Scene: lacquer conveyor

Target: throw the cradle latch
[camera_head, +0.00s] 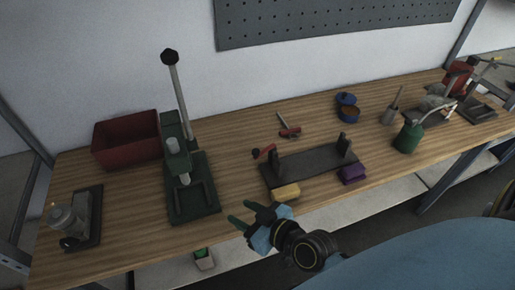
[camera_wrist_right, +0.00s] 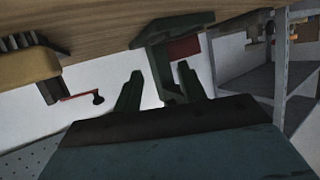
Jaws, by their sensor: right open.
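A dark grey cradle (camera_head: 305,170) with upright end pieces stands near the front edge of the bench. A small red-handled lever (camera_head: 263,152), which looks like the latch, sticks out at its left end. In the right wrist view, which is turned over, a thin red lever with a dark knob (camera_wrist_right: 97,97) shows at the left, beside a dark upright piece. My right gripper (camera_head: 245,213) is open and empty in front of the bench edge, left of and nearer than the cradle, apart from it. It also shows in the right wrist view (camera_wrist_right: 160,88). My left gripper is not in view.
A red-handled tool (camera_head: 289,131) lies behind the cradle. A green can (camera_head: 408,138) stands right.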

